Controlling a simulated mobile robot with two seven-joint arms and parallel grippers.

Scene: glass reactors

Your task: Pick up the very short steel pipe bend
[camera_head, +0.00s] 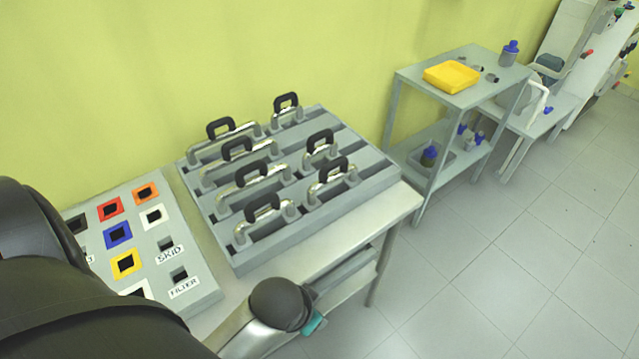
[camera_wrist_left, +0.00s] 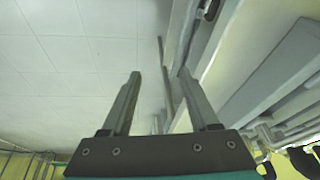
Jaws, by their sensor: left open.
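Several steel pipe bends with black handles stand upright in the grey slotted rack (camera_head: 226,240). The shorter ones are in its right-hand column: a back bend (camera_head: 287,112), a middle bend (camera_head: 319,149) and a front bend (camera_head: 332,180). I cannot tell for sure which is the very short one. My left arm crosses the lower left of the head view, ending in front of the rack. My left gripper (camera_wrist_left: 160,77) is open and empty in the left wrist view, its fingers over the floor beside the table edge. My right gripper is not in view.
A board with coloured square holes (camera_head: 205,290) lies left of the rack, partly behind my arm. The rack sits on a steel table (camera_head: 408,200). A grey shelf (camera_head: 410,85) with a yellow tray (camera_head: 451,77) stands to the right. The floor (camera_head: 500,270) is clear.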

